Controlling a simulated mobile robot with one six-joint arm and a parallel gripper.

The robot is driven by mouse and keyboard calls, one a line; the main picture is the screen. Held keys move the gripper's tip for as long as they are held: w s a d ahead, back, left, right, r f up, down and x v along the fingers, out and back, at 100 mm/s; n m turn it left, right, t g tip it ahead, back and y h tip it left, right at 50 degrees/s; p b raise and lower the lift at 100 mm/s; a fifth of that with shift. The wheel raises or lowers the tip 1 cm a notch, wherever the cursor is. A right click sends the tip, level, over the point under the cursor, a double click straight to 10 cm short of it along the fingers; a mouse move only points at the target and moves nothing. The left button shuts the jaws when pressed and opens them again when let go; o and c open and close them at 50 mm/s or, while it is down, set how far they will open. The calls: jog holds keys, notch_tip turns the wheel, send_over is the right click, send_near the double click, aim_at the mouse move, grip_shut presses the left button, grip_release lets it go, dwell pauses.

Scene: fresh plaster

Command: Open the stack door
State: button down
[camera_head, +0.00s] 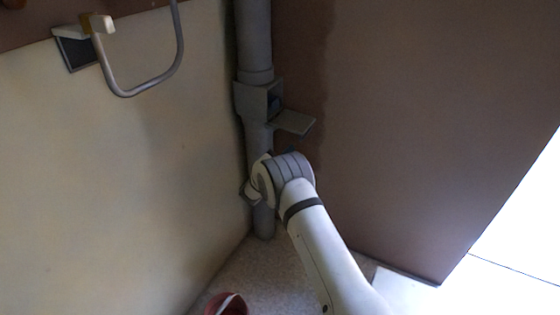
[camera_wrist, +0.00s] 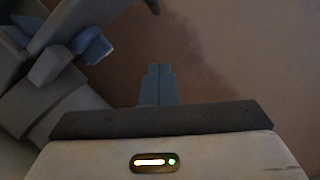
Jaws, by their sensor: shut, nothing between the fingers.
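The grey stack pipe (camera_head: 254,40) runs down the corner, with a square box (camera_head: 250,101) partway along it. The stack door (camera_head: 294,122), a flat grey plate, stands open, out to the right from the box. The box's opening is exposed and something blue (camera_head: 274,103) shows inside. In the wrist view the blue thing (camera_wrist: 93,46) and the door (camera_wrist: 95,18) are at upper left. My gripper (camera_wrist: 158,72) is shut and empty, with its fingertips together, to the right of the blue thing and apart from it. In the head view my arm mostly hides the gripper, below the door.
A bent grey rail (camera_head: 147,86) is fixed on the pale left wall. A brown wall (camera_head: 400,110) stands right of the pipe. A reddish bucket (camera_head: 227,304) is on the speckled floor (camera_head: 265,280) at the bottom. A pale slab (camera_head: 402,291) lies at lower right.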

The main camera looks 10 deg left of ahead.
aim_at(293, 126)
jog(key=d+r, duration=0.1)
jog(key=r, duration=0.1)
jog(key=w+d+r, duration=0.1)
jog(key=d, duration=0.1)
jog(key=shift+d+r, duration=0.2)
jog(key=shift+r, duration=0.15)
jog(key=shift+s+d+r+n+b, duration=0.1)
jog(key=shift+d+r+n+b, duration=0.15)
jog(key=shift+r, duration=0.25)
jog(key=shift+s+d+r+n+b, duration=0.1)
jog(key=shift+d+r+n, duration=0.1)
jog(key=shift+r+n, duration=0.2)
